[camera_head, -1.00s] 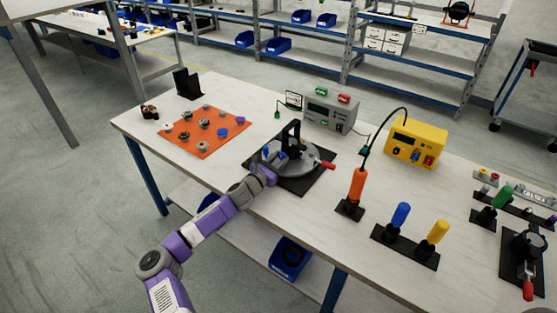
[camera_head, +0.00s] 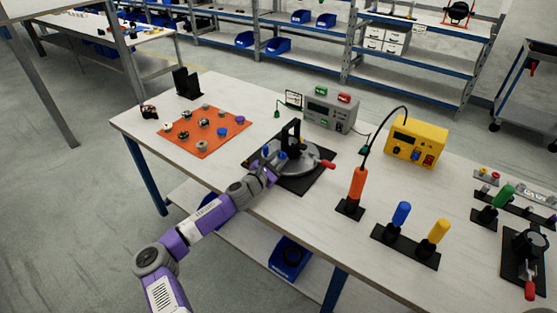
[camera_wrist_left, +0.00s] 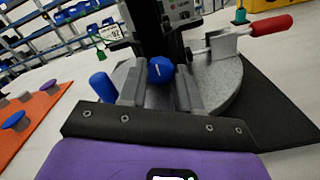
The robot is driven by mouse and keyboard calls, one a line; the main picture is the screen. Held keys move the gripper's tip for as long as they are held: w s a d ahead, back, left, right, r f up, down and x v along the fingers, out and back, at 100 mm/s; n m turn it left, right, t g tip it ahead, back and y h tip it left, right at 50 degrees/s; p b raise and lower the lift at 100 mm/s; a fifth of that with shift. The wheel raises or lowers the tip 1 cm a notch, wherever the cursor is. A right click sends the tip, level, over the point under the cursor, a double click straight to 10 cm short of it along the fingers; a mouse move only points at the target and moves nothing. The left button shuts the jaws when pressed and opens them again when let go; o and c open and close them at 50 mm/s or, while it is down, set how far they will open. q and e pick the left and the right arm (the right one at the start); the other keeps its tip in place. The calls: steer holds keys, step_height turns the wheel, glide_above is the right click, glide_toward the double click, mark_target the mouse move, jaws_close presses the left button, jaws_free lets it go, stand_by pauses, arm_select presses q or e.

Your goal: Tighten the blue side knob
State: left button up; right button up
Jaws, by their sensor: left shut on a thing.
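The blue side knob (camera_wrist_left: 161,70) is a round blue knob with a small white mark, on the near side of a black upright on a round grey fixture (camera_head: 307,163). My left gripper (camera_wrist_left: 160,88) is shut on this knob, with one finger on each side of it. In the head view my left gripper (camera_head: 271,167) is at the near left of the fixture, and its fingertips are too small to make out. A second blue piece (camera_wrist_left: 102,87), a short cylinder, stands just left of the fingers in the wrist view. My right gripper is not in view.
A red-tipped lever (camera_head: 327,164) sticks out at the fixture's right. An orange mat (camera_head: 195,146) with several knobs lies to the left. A grey box (camera_head: 329,110) stands behind. An orange-handled driver (camera_head: 357,185) stands at the right, cabled towards a yellow box (camera_head: 416,142).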

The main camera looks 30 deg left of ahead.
arm_select(q)
steer(key=o, duration=1.1)
steer(key=shift+c, duration=0.2)
